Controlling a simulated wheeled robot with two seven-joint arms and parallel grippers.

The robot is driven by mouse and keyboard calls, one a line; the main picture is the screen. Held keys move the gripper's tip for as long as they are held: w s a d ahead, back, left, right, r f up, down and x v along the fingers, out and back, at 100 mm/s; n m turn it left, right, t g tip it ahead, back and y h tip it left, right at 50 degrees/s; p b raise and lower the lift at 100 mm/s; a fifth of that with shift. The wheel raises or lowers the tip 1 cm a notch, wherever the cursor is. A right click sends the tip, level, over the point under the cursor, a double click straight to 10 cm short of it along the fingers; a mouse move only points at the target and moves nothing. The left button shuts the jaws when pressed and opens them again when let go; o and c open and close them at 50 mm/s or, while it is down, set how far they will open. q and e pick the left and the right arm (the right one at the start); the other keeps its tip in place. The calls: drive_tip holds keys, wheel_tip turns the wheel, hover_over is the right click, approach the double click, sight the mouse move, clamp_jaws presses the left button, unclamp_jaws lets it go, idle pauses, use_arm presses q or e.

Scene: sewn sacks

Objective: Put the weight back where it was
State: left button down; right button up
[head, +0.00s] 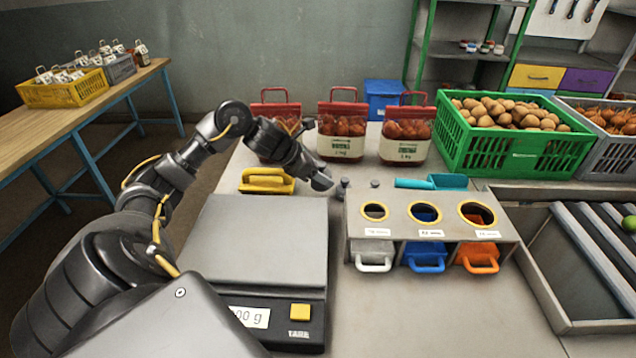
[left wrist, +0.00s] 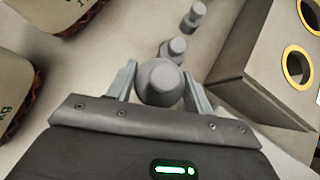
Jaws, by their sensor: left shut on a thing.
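My left gripper (head: 322,182) is low over the table, left of the sorting box, and in the left wrist view its fingers (left wrist: 160,85) are shut on a grey knobbed weight (left wrist: 158,78). In the head view the gripper hides that weight. I cannot tell whether its base touches the table. Two smaller grey weights (left wrist: 175,50) and (left wrist: 195,15) stand in a row beyond it; small grey weights also show in the head view (head: 341,191). The scale (head: 255,240) has a bare grey plate. My right gripper is out of view.
A grey box with three round holes (head: 430,240) stands just right of the gripper. A yellow-handled item (head: 266,181) lies to its left, red-topped bags (head: 342,135) stand behind. A teal scoop (head: 430,183) and green crate (head: 510,145) are farther right.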

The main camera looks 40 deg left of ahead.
sight(318, 184)
use_arm(q)
drive_tip(key=shift+w+a+f, duration=0.1)
drive_tip(key=shift+a+f, duration=0.25)
drive_tip(key=shift+a, duration=0.05)
wheel_tip(318, 184, down, 3)
drive_tip(key=shift+r+p, duration=0.1)
drive_tip(key=shift+p, duration=0.6)
drive_tip(key=shift+a, duration=0.1)
drive_tip(key=shift+f, duration=0.25)
drive_tip(key=c, duration=1)
unclamp_jaws()
drive_tip(key=shift+f, duration=0.15)
drive_tip(key=o, duration=0.4)
